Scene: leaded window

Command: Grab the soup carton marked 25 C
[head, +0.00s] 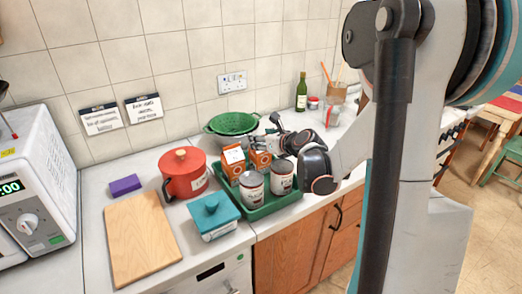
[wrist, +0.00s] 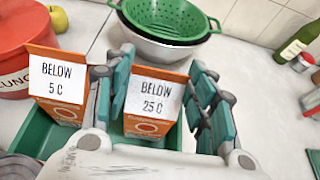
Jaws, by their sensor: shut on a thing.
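The orange soup carton marked BELOW 25 C (wrist: 153,103) stands in the green tray (wrist: 37,138), between the teal fingers of my gripper (wrist: 160,84). My gripper is shut on it, one finger at each side. A similar carton marked BELOW 5 C (wrist: 57,84) stands just to its left, outside the left finger. In the head view, my gripper (head: 272,138) is over the tray's back right, at the right-hand orange carton (head: 259,161). The labels are too small to read there. The carton's lower part is hidden in both views.
Two labelled cans (head: 252,186) stand at the tray's front. A red pot (head: 183,176) is to the left, a teal box (head: 212,214) at the front left. A green bottle (head: 301,92) stands further right.

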